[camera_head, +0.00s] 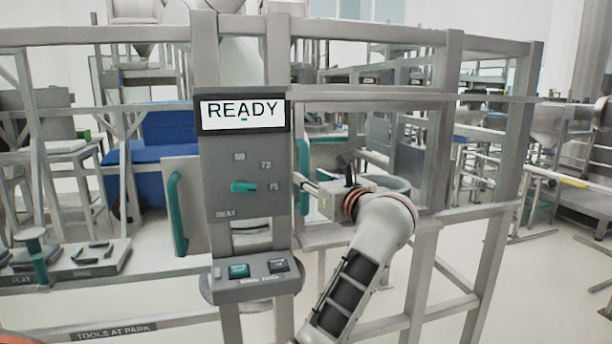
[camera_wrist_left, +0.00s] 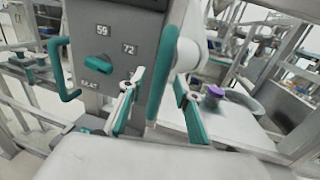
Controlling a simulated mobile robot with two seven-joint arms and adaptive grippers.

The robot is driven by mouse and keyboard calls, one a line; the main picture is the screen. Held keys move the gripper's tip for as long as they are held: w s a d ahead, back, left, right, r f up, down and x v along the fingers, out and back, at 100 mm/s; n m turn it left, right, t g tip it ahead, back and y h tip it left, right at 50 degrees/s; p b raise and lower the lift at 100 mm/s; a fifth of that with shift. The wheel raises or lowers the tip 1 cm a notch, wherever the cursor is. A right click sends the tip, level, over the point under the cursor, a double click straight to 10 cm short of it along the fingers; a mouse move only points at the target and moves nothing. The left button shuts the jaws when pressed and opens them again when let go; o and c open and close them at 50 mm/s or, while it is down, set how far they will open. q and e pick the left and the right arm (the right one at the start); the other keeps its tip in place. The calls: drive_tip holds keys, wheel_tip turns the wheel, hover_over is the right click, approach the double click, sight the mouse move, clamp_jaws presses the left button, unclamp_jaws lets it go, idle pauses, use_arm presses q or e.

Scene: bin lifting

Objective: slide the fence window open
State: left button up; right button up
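The fence window's teal upright handle (camera_head: 303,160) stands just right of the grey control panel (camera_head: 243,150) in the head view. It also shows in the left wrist view as a long teal bar (camera_wrist_left: 163,75). My left gripper (camera_head: 303,183) is at this handle, its fingers partly hidden in the head view. In the left wrist view the left gripper (camera_wrist_left: 158,108) has its two teal-padded fingers spread, one on each side of the bar. I cannot tell whether either finger touches it. The clear pane itself is hard to make out. My right gripper is not in view.
The panel display (camera_head: 243,114) reads READY. A second teal handle (camera_head: 176,213) is left of the panel. Fence posts (camera_head: 441,130) and rails frame the opening. A round bowl (camera_wrist_left: 232,104) with a purple item (camera_wrist_left: 215,91) sits behind. A tool shelf (camera_head: 70,262) is at left.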

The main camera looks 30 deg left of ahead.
sight(307, 175)
use_arm(q)
drive_tip(key=shift+x, duration=2)
clamp_jaws()
drive_tip(key=shift+w, duration=0.1)
